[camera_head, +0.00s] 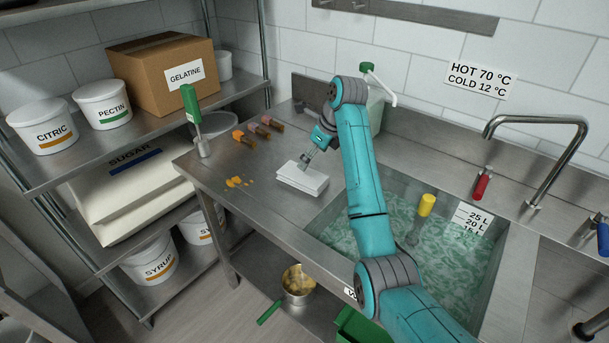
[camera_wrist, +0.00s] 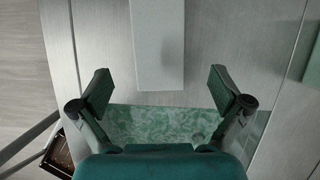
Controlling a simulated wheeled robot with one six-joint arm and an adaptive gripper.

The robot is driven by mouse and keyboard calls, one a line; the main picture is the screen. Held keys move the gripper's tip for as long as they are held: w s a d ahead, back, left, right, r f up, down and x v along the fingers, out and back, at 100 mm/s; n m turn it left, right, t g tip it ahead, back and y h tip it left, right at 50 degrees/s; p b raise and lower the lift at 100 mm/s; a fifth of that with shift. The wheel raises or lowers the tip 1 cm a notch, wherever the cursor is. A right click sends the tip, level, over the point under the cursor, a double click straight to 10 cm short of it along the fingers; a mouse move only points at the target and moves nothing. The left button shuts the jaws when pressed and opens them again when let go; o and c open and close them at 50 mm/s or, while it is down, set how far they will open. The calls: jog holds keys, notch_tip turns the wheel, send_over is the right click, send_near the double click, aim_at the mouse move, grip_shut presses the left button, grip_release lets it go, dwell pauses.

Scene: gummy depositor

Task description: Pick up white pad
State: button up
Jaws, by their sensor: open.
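The white pad (camera_head: 302,178) is a flat white block lying on the steel counter, just left of the sink. In the wrist view the white pad (camera_wrist: 158,45) runs from the top edge down to between my fingers' line, ahead of them. My gripper (camera_head: 308,163) is over the pad in the head view, pointing down at it. In the wrist view my gripper (camera_wrist: 163,88) is open, with one finger on each side of the pad's line and nothing between the tips. I cannot tell the exact height of the fingers above the pad.
The sink (camera_head: 450,250) holds water and a yellow-topped tool (camera_head: 426,205). Orange spilled bits (camera_head: 238,182) lie left of the pad. Several small brown bottles (camera_head: 258,130) and a green-handled tool (camera_head: 191,105) are farther back. A clear bottle with a green top (camera_head: 376,105) stands behind my arm.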

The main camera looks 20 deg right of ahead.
aim_at(303, 173)
jog(key=x, duration=0.3)
jog(key=shift+f, duration=0.15)
jog(key=shift+a+x, duration=0.2)
jog(key=shift+x, duration=2.5)
jog(key=shift+w, duration=0.1)
jog(key=c, duration=1.1)
